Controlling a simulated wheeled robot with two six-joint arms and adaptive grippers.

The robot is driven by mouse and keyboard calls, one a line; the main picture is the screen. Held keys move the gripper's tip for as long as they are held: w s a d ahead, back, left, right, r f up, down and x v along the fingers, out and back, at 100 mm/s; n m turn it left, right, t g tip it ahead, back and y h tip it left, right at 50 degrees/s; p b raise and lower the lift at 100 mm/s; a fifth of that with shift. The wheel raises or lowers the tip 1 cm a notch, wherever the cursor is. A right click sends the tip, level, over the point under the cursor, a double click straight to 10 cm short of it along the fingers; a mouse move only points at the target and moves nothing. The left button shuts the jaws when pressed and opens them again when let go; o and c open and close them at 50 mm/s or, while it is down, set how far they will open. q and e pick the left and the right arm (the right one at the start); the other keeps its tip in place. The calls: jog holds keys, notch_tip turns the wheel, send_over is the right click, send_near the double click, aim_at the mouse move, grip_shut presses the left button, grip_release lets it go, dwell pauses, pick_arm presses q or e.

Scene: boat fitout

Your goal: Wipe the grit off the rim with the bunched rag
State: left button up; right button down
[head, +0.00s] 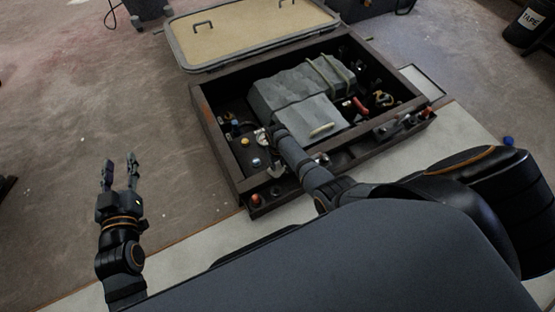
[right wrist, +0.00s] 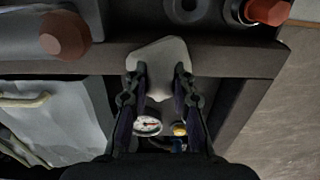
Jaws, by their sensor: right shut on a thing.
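The bunched rag (right wrist: 158,62), pale grey, is between the fingers of my right gripper (right wrist: 160,88) in the right wrist view. It lies over the dark rim (right wrist: 235,60) of the box, close to a corner. I cannot make out grit on the rim. My left gripper (head: 119,173) is open and empty, left of the box.
The box holds a grey engine cover (head: 290,95) with a pale handle, plus hoses and fittings. A gauge (right wrist: 147,125) and yellow knob (right wrist: 179,128) are close to the fingers. Red caps (right wrist: 268,10) stand beyond the rim. A tan hatch lid (head: 250,35) lies behind. Floor at left is clear.

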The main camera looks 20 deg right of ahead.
jog(key=shift+r, duration=0.6)
jog(key=shift+r+p, duration=0.2)
jog(key=shift+p, duration=0.25)
jog(key=shift+r+p, duration=0.3)
pick_arm(q)
jog(key=s+f+g, duration=0.4)
jog(key=s+f, duration=0.1)
jog(key=f, duration=0.3)
jog(key=s+f+g, duration=0.4)
jog(key=s+f, duration=0.1)
jog(key=f, duration=0.3)
pick_arm(e)
jog(key=shift+r, duration=0.15)
jog(key=shift+r+p, duration=0.1)
jog(key=shift+p, duration=0.2)
jog(key=shift+r+p, duration=0.4)
jog(key=shift+p, duration=0.05)
jog(key=shift+r+p, duration=0.9)
jog(key=shift+p, duration=0.15)
jog(key=shift+r+p, duration=0.25)
jog(key=shift+p, duration=0.05)
jog(key=shift+r+p, duration=0.75)
jog(key=shift+p, duration=0.15)
jog(key=shift+r, duration=0.2)
pick_arm(q)
jog(key=s+a+r+g, duration=0.1)
jog(key=s+r+g, duration=0.1)
jog(key=s+g, duration=0.4)
jog(key=shift+s+y, duration=0.4)
jog(key=shift+s, duration=0.2)
